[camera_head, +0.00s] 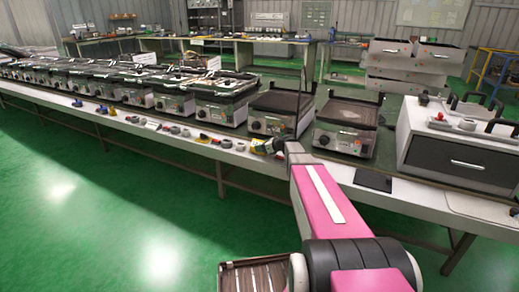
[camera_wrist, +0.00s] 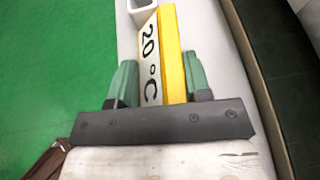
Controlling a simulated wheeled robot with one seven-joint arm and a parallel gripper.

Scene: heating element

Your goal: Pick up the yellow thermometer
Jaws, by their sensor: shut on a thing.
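The yellow thermometer (camera_wrist: 175,55) is in the wrist view, with a white face marked "20°C". It lies lengthwise between the two green fingers of my gripper (camera_wrist: 158,80), which is shut on it. Its far end reaches past the fingertips; its near end is hidden behind the dark gripper bar. In the head view my gripper (camera_head: 264,146) is at the front edge of the long white table, and the thermometer is too small there to make out clearly.
A white square-ended piece (camera_wrist: 140,8) is just beyond the thermometer. Hot plates (camera_head: 346,125) stand in a row behind my gripper, with small knobs and parts (camera_head: 175,130) along the table's front strip. A drawer box (camera_head: 455,160) is at right. Green floor (camera_head: 100,200) is clear in front.

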